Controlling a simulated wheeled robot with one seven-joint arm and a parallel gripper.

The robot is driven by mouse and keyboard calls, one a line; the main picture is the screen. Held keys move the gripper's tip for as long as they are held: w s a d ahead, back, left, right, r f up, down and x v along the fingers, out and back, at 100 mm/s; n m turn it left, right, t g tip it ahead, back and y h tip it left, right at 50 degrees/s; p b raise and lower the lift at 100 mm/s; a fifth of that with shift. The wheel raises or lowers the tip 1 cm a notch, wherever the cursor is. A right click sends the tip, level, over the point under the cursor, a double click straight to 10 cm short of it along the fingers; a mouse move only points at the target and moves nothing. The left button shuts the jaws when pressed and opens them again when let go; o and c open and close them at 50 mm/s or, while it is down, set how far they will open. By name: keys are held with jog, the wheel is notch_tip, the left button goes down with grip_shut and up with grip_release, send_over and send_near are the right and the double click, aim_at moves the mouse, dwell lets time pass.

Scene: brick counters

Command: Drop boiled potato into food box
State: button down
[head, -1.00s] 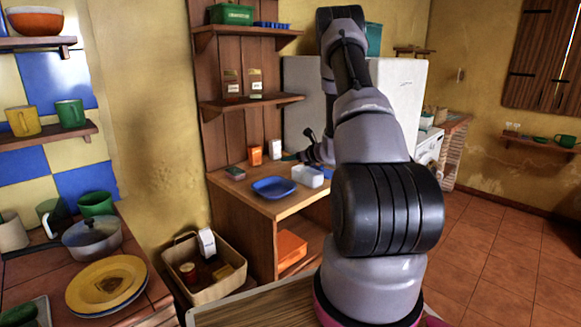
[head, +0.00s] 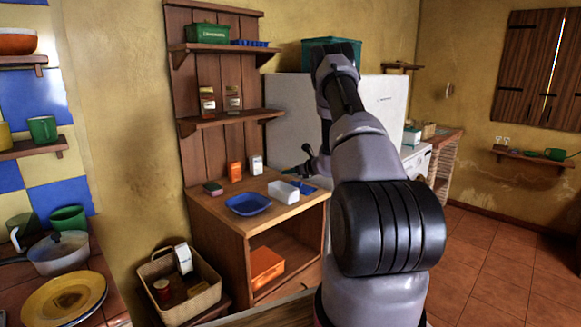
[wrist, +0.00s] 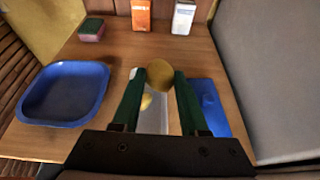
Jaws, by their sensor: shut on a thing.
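A round brown-yellow potato (wrist: 160,73) is held between the two green fingertips of my gripper (wrist: 157,78) in the wrist view. Below it, partly hidden by the fingers, is a narrow white box (wrist: 153,121) with a yellowish piece (wrist: 146,102) showing in it. The white box also stands on the wooden cabinet top in the head view (head: 283,193), in front of the white fridge. My gripper is above the box, with the potato apart from the box floor. In the head view the fingertips are too small to make out.
A blue tray (wrist: 65,92) lies left of the box, and a flat blue piece (wrist: 208,105) lies right of it. An orange carton (wrist: 141,14), a white carton (wrist: 183,17) and a sponge-like block (wrist: 91,29) stand behind. The fridge side (wrist: 275,80) borders the right.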

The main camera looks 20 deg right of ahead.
jog(key=shift+f, duration=0.4)
jog(key=shift+c, duration=1.8)
grip_release()
jog(key=shift+a, duration=0.1)
jog(key=v, duration=1)
jog(key=shift+s+r, duration=0.15)
jog(key=shift+s, duration=0.2)
